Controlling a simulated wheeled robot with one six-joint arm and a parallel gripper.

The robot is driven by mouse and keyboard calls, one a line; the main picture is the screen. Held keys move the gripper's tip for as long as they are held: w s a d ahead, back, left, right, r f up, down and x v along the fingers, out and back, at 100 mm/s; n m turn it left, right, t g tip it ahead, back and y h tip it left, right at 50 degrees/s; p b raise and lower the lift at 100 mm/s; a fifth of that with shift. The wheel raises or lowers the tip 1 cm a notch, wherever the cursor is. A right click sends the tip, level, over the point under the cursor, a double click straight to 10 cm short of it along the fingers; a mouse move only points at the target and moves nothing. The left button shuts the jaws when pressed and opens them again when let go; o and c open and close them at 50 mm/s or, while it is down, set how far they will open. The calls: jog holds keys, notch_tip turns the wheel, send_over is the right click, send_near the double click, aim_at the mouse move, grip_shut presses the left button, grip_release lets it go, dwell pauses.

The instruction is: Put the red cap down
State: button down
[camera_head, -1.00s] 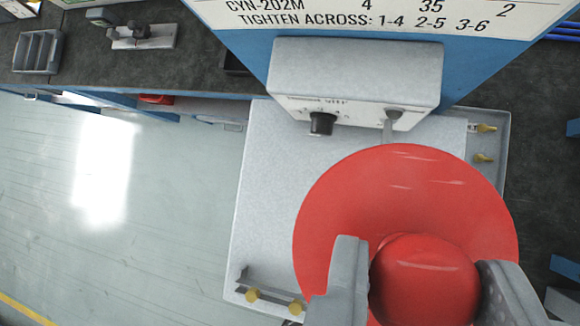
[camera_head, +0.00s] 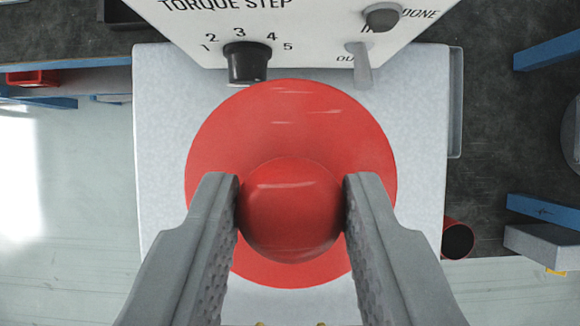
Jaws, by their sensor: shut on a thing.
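The red cap (camera_head: 285,125) is a wide red disc with a round red knob (camera_head: 290,210) on top. My gripper (camera_head: 291,205) is shut on the knob, one grey finger on each side. The cap shows in front of a light grey plate (camera_head: 165,150). The view is from straight above, so I cannot tell whether the cap touches the plate. What lies under the disc is hidden.
A white control box with a black "torque step" knob (camera_head: 246,62) and a grey lever (camera_head: 361,65) stands just beyond the cap. A red tube-like piece (camera_head: 457,240) lies right of the plate. Blue bars (camera_head: 545,210) are at the far right.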

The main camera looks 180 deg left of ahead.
aim_at(291, 276)
jog(key=shift+s+f, duration=0.15)
jog(key=shift+f, duration=5.2)
jog(key=shift+f, duration=0.35)
jog(key=c, duration=1)
grip_release()
jog(key=shift+c, duration=0.2)
jog(key=shift+r, duration=0.45)
jog(key=v, duration=1.1)
jog(key=shift+s+r, duration=0.2)
jog(key=shift+r, duration=0.15)
